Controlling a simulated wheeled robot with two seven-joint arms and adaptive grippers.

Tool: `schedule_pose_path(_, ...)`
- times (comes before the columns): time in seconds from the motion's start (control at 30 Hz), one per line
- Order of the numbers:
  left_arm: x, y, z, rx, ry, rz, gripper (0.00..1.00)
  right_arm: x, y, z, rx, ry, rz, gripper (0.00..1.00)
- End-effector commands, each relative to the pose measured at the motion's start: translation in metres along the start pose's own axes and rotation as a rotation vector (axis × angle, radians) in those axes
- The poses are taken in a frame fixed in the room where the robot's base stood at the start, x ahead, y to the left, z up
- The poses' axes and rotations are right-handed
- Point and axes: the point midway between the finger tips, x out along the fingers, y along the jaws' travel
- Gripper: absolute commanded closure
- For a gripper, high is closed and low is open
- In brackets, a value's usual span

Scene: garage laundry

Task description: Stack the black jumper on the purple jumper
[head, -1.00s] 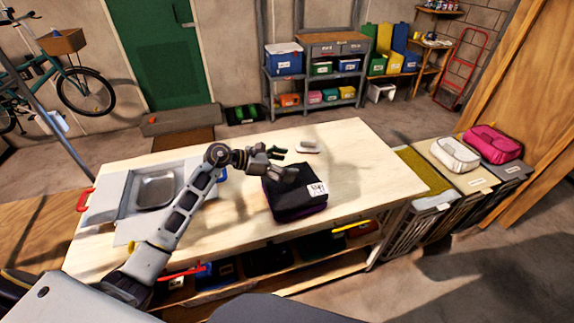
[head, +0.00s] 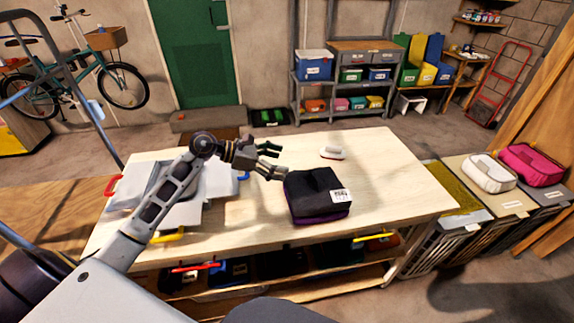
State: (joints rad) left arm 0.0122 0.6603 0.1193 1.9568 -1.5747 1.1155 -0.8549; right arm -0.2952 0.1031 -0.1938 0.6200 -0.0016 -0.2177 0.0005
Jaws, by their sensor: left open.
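My left gripper (head: 275,162) is open and empty, just to the left of and behind the stack. I cannot tell whether a fingertip touches the black jumper. My right gripper is not in view.
A folding board (head: 178,190) lies at the table's left, partly behind my left arm. A white brush or iron-like object (head: 332,153) stands behind the stack. The table's right part (head: 400,190) is clear. Bins with white and pink bundles (head: 532,165) stand right of the table.

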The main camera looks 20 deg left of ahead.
Motion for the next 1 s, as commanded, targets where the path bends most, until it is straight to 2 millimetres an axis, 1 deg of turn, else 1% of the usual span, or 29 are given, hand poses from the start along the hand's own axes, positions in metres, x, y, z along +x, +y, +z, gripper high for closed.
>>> schedule_pose_path(0.07, -0.0040, 0.0001, -0.0001, 0.001, 0.001, 0.001, 0.17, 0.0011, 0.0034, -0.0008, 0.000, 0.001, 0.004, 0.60)
schedule_pose_path(0.2, -0.0063, -0.0004, 0.0006, 0.001, 0.000, 0.000, 0.17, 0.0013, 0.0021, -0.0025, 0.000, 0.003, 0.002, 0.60)
schedule_pose_path(0.5, -0.0064, -0.0002, 0.0008, 0.001, 0.000, 0.000, 0.17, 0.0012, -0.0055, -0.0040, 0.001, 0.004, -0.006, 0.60)
schedule_pose_path(1.0, -0.0063, -0.0002, 0.0007, 0.001, -0.001, 0.000, 0.17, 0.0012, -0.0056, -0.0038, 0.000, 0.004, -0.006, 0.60)
